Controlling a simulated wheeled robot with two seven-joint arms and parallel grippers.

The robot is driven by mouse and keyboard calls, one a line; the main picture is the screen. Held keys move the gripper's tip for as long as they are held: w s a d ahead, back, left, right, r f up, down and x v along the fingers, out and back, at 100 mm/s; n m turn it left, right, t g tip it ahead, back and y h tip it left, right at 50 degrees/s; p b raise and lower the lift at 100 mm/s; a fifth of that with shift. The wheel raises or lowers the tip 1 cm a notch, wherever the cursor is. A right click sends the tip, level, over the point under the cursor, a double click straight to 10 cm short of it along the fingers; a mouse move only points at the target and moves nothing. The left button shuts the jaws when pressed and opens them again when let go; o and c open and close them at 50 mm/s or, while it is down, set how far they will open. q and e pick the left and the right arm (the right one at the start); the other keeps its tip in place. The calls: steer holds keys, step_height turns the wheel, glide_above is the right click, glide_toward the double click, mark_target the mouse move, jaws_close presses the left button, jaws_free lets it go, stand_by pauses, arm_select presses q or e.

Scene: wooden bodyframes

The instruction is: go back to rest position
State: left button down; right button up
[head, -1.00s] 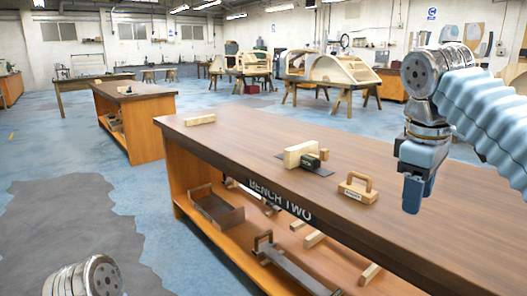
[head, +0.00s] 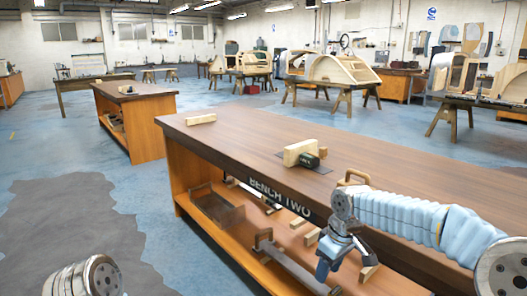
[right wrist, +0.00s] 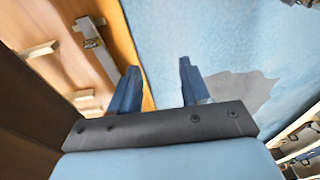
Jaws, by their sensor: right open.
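My right gripper (head: 330,264) hangs in front of the near long side of the bench marked BENCH TWO (head: 400,165), below the level of its top. In the right wrist view its two blue fingers (right wrist: 155,88) stand apart with nothing between them, over blue floor and the edge of the bench's lower shelf. Of my left arm only a round metal joint (head: 85,279) shows at the bottom left of the head view. My left gripper is out of view.
On the bench top are a wooden block with a dark green item (head: 302,156), a wooden handled tool (head: 352,178) partly hidden by my arm, and a small wood strip (head: 201,119). The lower shelf holds a tray (head: 217,210) and a long tool (head: 285,262). Floor at left is clear.

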steer(key=s+a+f+m+g+y, duration=0.1)
steer(key=s+a+f+m, duration=0.2)
steer(key=f, duration=0.8)
steer(key=s+a+f+y, duration=0.2)
steer(key=s+a+f, duration=0.15)
steer(key=f, duration=0.75)
steer(key=s+f+m, duration=0.6)
steer(key=s+f, duration=0.6)
steer(key=s, duration=0.4)
steer(key=shift+d, duration=0.15)
steer(key=shift+s, duration=0.1)
